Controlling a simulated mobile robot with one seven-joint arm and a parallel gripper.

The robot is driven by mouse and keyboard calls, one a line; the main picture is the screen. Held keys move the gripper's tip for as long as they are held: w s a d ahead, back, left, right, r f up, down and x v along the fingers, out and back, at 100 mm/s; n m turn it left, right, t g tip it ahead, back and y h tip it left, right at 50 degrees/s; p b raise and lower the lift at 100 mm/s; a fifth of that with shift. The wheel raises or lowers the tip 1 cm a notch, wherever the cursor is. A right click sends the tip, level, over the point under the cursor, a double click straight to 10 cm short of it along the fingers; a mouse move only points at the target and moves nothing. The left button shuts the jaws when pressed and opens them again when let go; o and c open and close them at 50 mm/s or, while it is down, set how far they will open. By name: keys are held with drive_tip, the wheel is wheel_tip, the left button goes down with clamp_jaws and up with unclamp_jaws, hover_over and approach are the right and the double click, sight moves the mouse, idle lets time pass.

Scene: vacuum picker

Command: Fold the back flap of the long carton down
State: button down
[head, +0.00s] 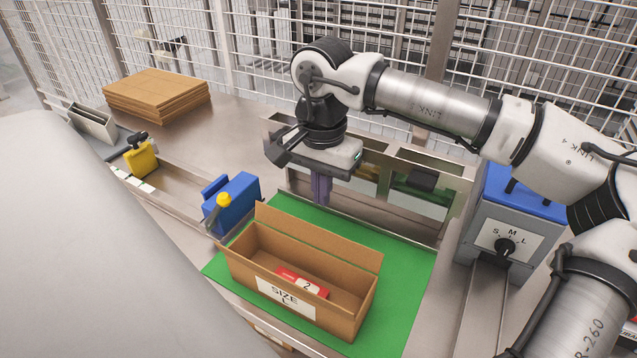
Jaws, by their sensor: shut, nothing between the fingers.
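The long carton (342,322) is brown cardboard and stands open at the top on a green mat (408,290). Its front wall bears a label reading "SIZE L". The back flap (318,240) stands up along the carton's far long side. A red item with a white label marked 2 (302,284) lies inside. My gripper (321,200) points down with its purple fingers shut and empty. In the picture it is just above the back flap, apart from it and seemingly on its far side; the exact depth is hard to tell.
A blue device with a yellow knob (231,204) stands close to the carton's left. A grey box with an S-M-L dial (502,244) stands right. Bins (420,190) line the back. The mat's right side is clear.

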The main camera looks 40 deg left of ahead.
sight(316, 227)
drive_tip(key=shift+f, duration=0.1)
wheel_tip(316, 227, down, 7)
drive_tip(key=b, duration=0.5)
drive_tip(key=shift+b, duration=0.3)
idle(0.7)
drive_tip(key=shift+s, duration=0.15)
drive_tip(key=shift+s+d, duration=0.25)
drive_tip(key=shift+s, duration=0.55)
drive_tip(key=shift+r, duration=0.35)
drive_tip(key=shift+s, duration=0.15)
drive_tip(key=shift+s+d+f+b, duration=0.15)
drive_tip(key=shift+s+b, duration=0.1)
drive_tip(key=shift+s, duration=0.4)
drive_tip(key=shift+s+d+b, duration=0.15)
drive_tip(key=shift+s+b, duration=0.05)
drive_tip(key=shift+s, duration=0.4)
